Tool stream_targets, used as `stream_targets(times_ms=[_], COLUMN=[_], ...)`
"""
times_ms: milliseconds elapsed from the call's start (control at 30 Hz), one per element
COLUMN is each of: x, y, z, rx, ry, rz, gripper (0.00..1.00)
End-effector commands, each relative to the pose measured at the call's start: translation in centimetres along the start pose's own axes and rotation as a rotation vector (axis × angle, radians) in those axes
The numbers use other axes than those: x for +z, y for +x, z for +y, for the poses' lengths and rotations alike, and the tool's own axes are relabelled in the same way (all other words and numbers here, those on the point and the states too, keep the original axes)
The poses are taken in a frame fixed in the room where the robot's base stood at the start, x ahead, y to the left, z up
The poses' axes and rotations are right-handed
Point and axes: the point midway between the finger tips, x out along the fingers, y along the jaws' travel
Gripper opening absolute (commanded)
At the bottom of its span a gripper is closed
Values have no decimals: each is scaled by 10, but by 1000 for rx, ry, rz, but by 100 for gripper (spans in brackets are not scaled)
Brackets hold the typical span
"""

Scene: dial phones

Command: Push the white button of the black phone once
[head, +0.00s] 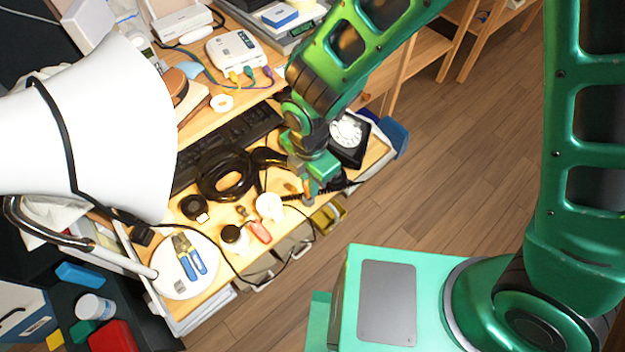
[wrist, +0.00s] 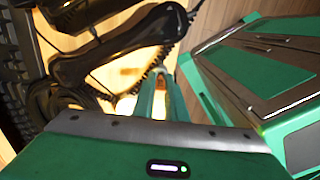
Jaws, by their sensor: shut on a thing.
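The black phone (head: 349,154) stands at the right end of the desk, with its pale round dial (head: 346,133) facing up. My arm covers its left side, and I cannot make out the white button. My gripper (head: 308,192) points down at the desk in front of the phone, to its left. In the wrist view my gripper's fingers (wrist: 160,88) are close together at the black coiled cord (wrist: 152,72) and seem to be shut on it. A black handset (wrist: 125,42) lies just beyond the fingers, off the phone.
A black keyboard (head: 238,132) and black headphones (head: 226,174) lie left of my gripper. A white cup (head: 269,206) stands close by on the left. A large white lamp shade (head: 100,125) fills the left. Open floor (head: 465,150) lies to the right.

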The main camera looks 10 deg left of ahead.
Motion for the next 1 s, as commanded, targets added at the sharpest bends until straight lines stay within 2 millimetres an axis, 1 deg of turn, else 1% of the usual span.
stream_targets(times_ms=[567, 1000], x=[1, 1], y=[1, 10], z=[0, 0], rx=[0, -1], ry=[1, 1], rz=[0, 0], gripper=[0, 0])
